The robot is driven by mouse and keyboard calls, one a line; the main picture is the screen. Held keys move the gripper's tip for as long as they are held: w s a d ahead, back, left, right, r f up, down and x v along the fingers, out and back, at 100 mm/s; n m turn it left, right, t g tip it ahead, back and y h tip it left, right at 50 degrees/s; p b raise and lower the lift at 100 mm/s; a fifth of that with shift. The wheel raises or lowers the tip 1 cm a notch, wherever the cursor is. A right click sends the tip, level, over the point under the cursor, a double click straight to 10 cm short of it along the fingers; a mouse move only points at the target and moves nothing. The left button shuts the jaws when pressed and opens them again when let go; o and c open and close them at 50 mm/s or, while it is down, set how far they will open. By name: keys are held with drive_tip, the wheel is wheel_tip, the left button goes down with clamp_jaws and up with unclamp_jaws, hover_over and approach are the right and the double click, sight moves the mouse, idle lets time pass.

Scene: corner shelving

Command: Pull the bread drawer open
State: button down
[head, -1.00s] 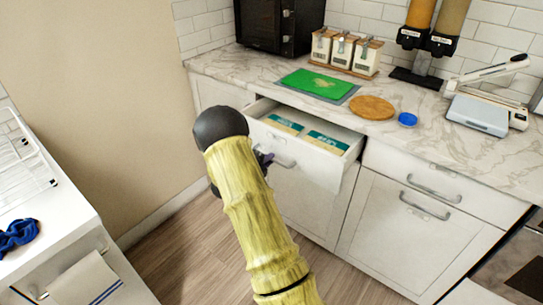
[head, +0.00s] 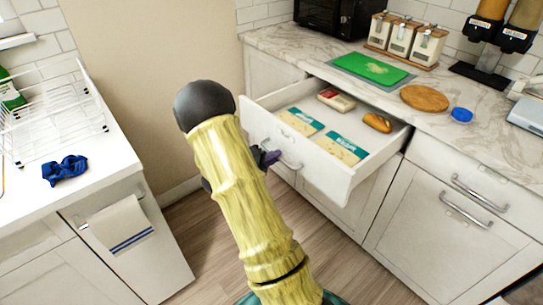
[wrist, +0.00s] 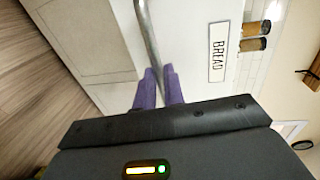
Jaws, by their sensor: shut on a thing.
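The bread drawer (head: 325,172) is a white drawer under the marble counter, pulled well out. Inside lie two teal-and-cream packets (head: 334,147), a red-topped pack (head: 337,99) and a small brown loaf (head: 377,122). Its front bears a BREAD label (wrist: 217,52) in the wrist view. My gripper (head: 264,158) is at the drawer front, with its purple fingers (wrist: 159,88) shut on the metal bar handle (wrist: 148,40). My arm hides part of the drawer's left front in the head view.
The counter above holds a green cutting board (head: 370,68), a round wooden board (head: 426,98) and a blue lid (head: 461,115). Another white counter with a dish rack (head: 60,120) and blue cloth (head: 65,170) stands at the left. Wooden floor (head: 200,235) lies between them.

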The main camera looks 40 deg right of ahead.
idle(0.3)
drive_tip(key=c, duration=1.5)
unclamp_jaws()
drive_tip(key=v, duration=1.7)
drive_tip(key=shift+a+p, duration=0.25)
drive_tip(key=shift+p, duration=0.15)
drive_tip(key=shift+r, duration=0.1)
